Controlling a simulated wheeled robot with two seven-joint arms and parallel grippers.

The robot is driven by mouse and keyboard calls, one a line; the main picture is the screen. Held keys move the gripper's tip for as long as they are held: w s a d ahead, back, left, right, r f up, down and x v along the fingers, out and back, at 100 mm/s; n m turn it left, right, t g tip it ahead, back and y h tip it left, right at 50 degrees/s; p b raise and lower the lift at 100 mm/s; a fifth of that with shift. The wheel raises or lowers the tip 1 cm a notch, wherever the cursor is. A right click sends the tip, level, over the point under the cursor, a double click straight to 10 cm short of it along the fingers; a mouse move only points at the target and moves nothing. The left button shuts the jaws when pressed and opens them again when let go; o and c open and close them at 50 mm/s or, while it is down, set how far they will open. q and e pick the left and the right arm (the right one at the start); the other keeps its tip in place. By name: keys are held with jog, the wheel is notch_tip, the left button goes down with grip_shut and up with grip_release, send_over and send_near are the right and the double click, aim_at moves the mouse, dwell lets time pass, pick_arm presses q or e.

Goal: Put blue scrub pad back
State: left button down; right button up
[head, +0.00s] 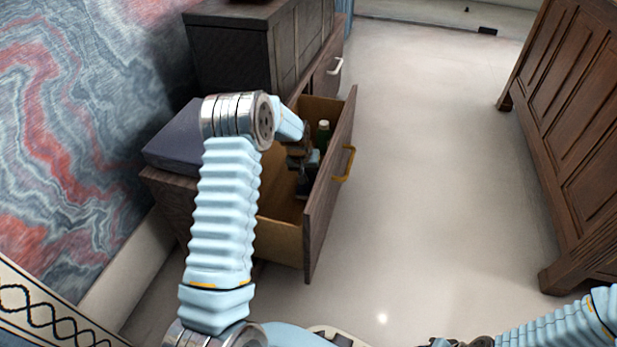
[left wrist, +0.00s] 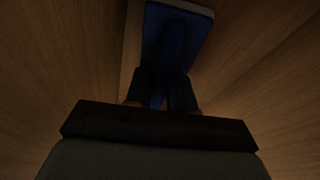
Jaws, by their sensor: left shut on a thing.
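The blue scrub pad (left wrist: 172,42) shows in the left wrist view as a flat dark-blue slab with a paler edge, held between the two dark fingers. My left gripper (left wrist: 165,95) is shut on it. In the head view my left gripper (head: 304,186) reaches down inside the open wooden drawer (head: 279,238), near its front panel. The pad cannot be made out in the head view. The left wrist view is dark, with wood around the pad; I cannot tell whether the pad touches the drawer floor.
A dark green bottle with a white cap (head: 323,131) stands in the drawer behind my gripper. The drawer front has a yellow handle (head: 349,163). A dark box (head: 172,151) lies on the cabinet top. A brown wooden cabinet (head: 575,140) stands at right. The floor between is clear.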

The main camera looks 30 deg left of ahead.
pick_arm(q)
jog(key=shift+f, duration=0.3)
jog(key=shift+f, duration=0.1)
jog(key=shift+f+b, duration=0.3)
jog(key=c, duration=1)
grip_release()
jog(key=shift+o, duration=0.2)
jog(key=shift+r+p, duration=0.45)
jog(key=shift+r, duration=0.1)
jog(key=p+v, duration=0.1)
jog(key=v, duration=0.5)
jog(key=shift+s+r+p, duration=0.3)
jog(key=shift+s, duration=0.1)
jog(key=shift+a, duration=0.15)
